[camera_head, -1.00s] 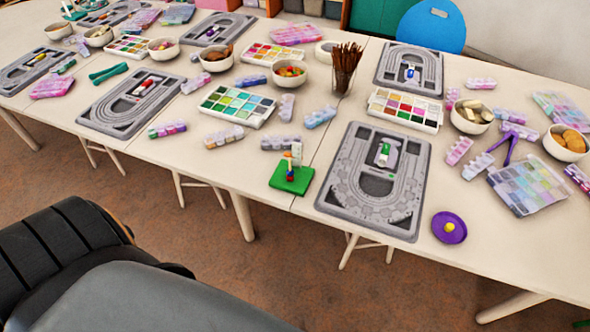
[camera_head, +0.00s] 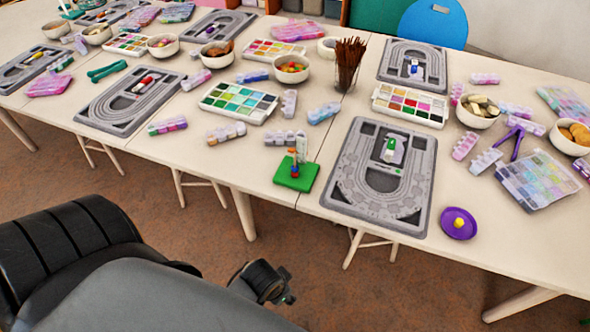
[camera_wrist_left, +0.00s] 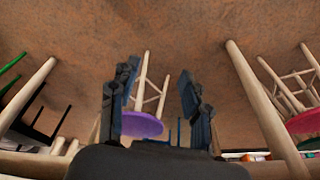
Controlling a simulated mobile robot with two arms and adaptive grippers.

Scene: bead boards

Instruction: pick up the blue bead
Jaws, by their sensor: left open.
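A small green board (camera_head: 282,181) lies near the front edge of the table, left of the nearest grey bead board. A tiny upright stack stands on it, and a blue bead (camera_head: 295,174) seems to be low in that stack, by a red one. The details are too small to be sure. My left gripper (camera_wrist_left: 158,72) is open and empty in the left wrist view, with floor and stool legs behind its fingers. In the head view a dark part at the end of my left arm shows below the table's front edge, apart from the green board. My right gripper is not in view.
The grey bead board (camera_head: 427,190) lies right of the green board. A purple dish (camera_head: 446,229) with a yellow bead (camera_head: 459,222) is further right. A brush cup (camera_head: 345,80), bowls and bead boxes crowd the table behind. Stools stand under the table edge.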

